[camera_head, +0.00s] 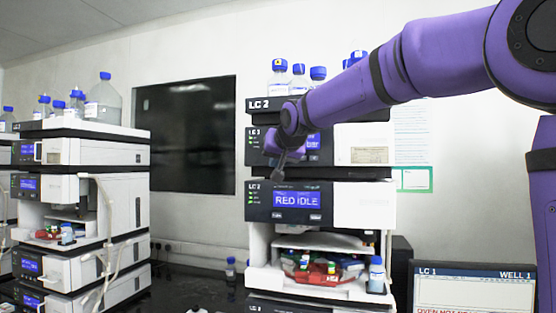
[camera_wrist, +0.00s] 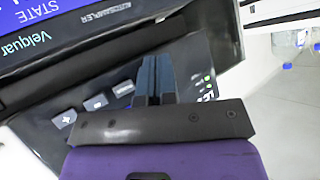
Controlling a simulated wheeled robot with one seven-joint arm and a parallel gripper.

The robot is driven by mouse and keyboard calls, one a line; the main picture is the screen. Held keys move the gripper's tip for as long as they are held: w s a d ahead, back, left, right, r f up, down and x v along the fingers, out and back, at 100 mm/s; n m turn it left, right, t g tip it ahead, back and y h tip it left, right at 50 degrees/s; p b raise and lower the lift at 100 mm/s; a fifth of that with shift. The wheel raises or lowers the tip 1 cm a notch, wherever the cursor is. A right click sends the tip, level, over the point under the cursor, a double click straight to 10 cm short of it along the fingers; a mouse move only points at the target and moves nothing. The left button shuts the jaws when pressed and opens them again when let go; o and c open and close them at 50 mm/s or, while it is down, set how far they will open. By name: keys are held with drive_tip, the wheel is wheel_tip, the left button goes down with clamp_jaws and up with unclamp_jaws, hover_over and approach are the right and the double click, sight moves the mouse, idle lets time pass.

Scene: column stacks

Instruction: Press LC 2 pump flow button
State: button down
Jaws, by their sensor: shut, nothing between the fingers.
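The LC 2 stack stands mid-right in the head view. Its pump module, as best I can tell, has a dark upper front panel (camera_head: 257,147) with a blue display (camera_head: 313,141), partly hidden by my arm. My gripper (camera_head: 279,172) is in front of this panel's lower left part, fingers shut and empty. In the wrist view the shut fingers (camera_wrist: 155,75) point at a dark panel (camera_wrist: 185,60) with several small pale buttons (camera_wrist: 96,102) and green lights (camera_wrist: 207,80). I cannot tell which button is the flow button, or whether the fingertips touch the panel.
Below is another LC 2 module whose display (camera_head: 297,200) reads RED IDLE, with a vial tray (camera_head: 322,267) under it. Bottles (camera_head: 279,66) stand on top of the stack. Another stack (camera_head: 95,152) stands at left, and a monitor (camera_head: 472,290) at lower right.

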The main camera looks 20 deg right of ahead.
drive_tip(key=shift+w+d, duration=0.1)
idle(0.6)
drive_tip(key=shift+w+d, duration=0.15)
drive_tip(key=shift+w, duration=0.1)
drive_tip(key=shift+w+d, duration=0.25)
drive_tip(key=shift+w, duration=0.05)
idle(0.8)
idle(0.4)
drive_tip(key=shift+s+a, duration=0.5)
drive_tip(key=shift+s, duration=0.2)
drive_tip(key=s+a, duration=0.1)
drive_tip(key=s, duration=0.1)
drive_tip(key=s+a, duration=0.2)
idle(0.4)
drive_tip(key=shift+s, duration=0.1)
idle(0.5)
